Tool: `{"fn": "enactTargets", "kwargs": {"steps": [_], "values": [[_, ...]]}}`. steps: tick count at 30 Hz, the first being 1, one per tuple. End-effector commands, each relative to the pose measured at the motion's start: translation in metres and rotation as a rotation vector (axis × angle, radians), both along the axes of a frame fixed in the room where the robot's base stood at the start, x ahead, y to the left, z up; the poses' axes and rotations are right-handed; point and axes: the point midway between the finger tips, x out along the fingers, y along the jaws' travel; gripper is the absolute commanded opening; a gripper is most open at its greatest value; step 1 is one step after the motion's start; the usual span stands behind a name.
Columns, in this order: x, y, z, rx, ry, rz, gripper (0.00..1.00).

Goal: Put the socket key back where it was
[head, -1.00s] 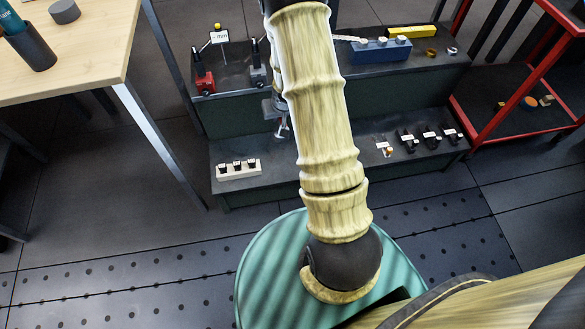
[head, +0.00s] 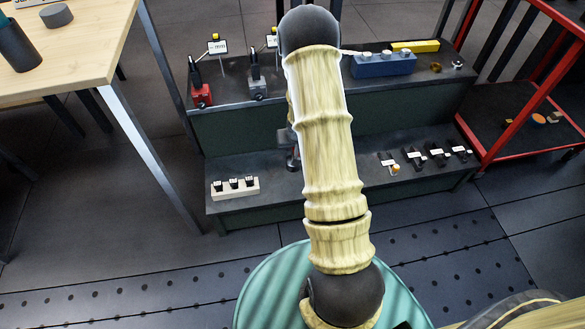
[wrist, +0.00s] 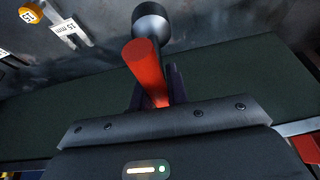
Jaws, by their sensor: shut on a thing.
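My gripper (wrist: 152,95) is shut on a red rod-shaped handle with a dark, round metal end, which I take to be the socket key (wrist: 145,62). The handle sits between the fingers, and the dark end points away from the wrist. In the head view my arm hides most of the gripper; a dark part of it (head: 290,150) shows just left of the arm, over the lower shelf step.
The stepped dark shelf (head: 330,185) carries a pale block with black pieces (head: 235,188), several labelled black holders (head: 437,155), a red stand (head: 200,95), a grey stand (head: 257,85) and a blue block (head: 383,65). A wooden table (head: 90,60) stands left, a red-framed cart (head: 530,125) right.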

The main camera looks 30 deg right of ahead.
Motion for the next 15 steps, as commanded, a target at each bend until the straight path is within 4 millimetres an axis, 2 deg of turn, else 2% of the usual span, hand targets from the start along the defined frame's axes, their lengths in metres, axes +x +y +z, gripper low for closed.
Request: {"fn": "enactTargets", "kwargs": {"steps": [1,4,15], "values": [[0.0,0.0,-0.014,-0.001,0.001,0.002,0.0],[0.0,0.0,-0.024,-0.001,-0.001,0.002,0.0],[0.0,0.0,-0.027,-0.001,-0.001,0.001,0.0]]}}
